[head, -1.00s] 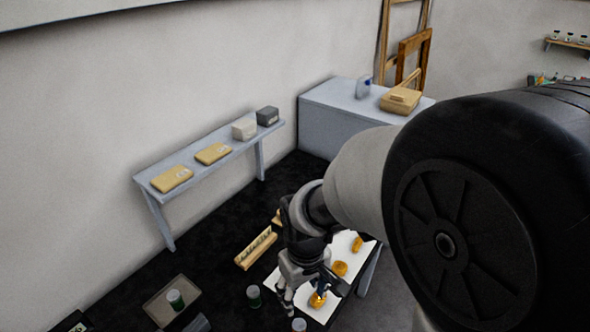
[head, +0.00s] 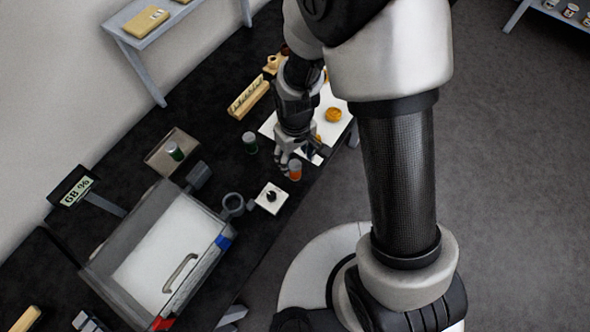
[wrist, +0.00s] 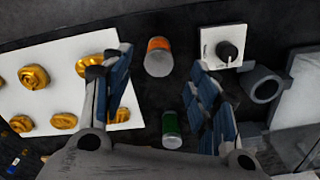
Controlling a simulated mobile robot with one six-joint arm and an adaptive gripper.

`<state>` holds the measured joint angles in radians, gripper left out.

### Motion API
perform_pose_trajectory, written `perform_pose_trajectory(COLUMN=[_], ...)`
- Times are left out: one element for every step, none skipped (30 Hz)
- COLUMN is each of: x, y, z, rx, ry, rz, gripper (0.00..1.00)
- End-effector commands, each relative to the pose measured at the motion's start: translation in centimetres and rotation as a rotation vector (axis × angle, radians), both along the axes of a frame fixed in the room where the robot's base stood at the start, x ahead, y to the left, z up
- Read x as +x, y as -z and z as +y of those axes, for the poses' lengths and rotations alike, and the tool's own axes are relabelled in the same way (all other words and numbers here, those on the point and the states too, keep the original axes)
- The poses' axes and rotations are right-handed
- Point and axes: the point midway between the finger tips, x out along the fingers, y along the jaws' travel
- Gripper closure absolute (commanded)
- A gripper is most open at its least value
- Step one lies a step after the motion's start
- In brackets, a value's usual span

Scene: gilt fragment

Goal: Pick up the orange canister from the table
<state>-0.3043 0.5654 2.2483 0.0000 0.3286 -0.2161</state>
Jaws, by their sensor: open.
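The orange canister (head: 295,170) stands on the black table, beside the front corner of the white sheet, with a pale lid and an orange body. In the wrist view the orange canister (wrist: 158,57) lies ahead of and between my open fingers, touching neither. My gripper (head: 287,158) is open and empty, close to the canister on its upper left in the head view. In the wrist view my gripper (wrist: 160,88) shows both dark-blue finger pads spread apart. A green canister (wrist: 171,130) also sits between the fingers, nearer the palm; it shows in the head view (head: 250,143).
A white sheet (wrist: 52,72) with several gilt pieces lies beside the canister. A white knob plate (head: 271,197) and a dark ring holder (head: 233,205) stand close by. A clear-walled box (head: 150,250) and a tray with another green canister (head: 174,151) are further left.

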Motion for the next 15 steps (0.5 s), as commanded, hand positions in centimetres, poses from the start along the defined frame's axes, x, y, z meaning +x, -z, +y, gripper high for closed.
perform_pose_trajectory(x=[0.0, 0.0, 0.0, 0.0, 0.1, 0.1, 0.1, 0.1, 0.2, 0.2, 0.2, 0.2, 0.2, 0.2, 0.2], y=[0.4, 0.5, 0.7, 0.9, 1.1, 1.6, 2.1, 2.6, 3.3, 3.8, 4.2, 4.8, 5.1, 5.4, 5.6], z=[0.0, 0.0, 0.0, 0.0, 0.0, 0.0, 0.0, 0.0, 0.0, 0.0, 0.0, 0.0, 0.0, 0.0, 0.0], rx=[0.0, 0.0, 0.0, 0.0, 0.0, 0.0, -0.001, -0.001, -0.001, -0.001, -0.001, -0.001, 0.0, 0.0, 0.0], ry=[0.0, 0.0, 0.0, 0.0, 0.0, 0.0, 0.0, 0.0, 0.0, 0.0, 0.0, 0.0, 0.0, 0.0, 0.0], rz=[0.001, 0.0, -0.001, -0.001, 0.0, 0.001, 0.002, 0.002, 0.002, 0.002, 0.002, 0.003, 0.001, 0.001, 0.001], gripper=[0.45, 0.45, 0.45, 0.45, 0.45, 0.45, 0.45, 0.45, 0.45, 0.45, 0.45, 0.45, 0.45, 0.45, 0.45])
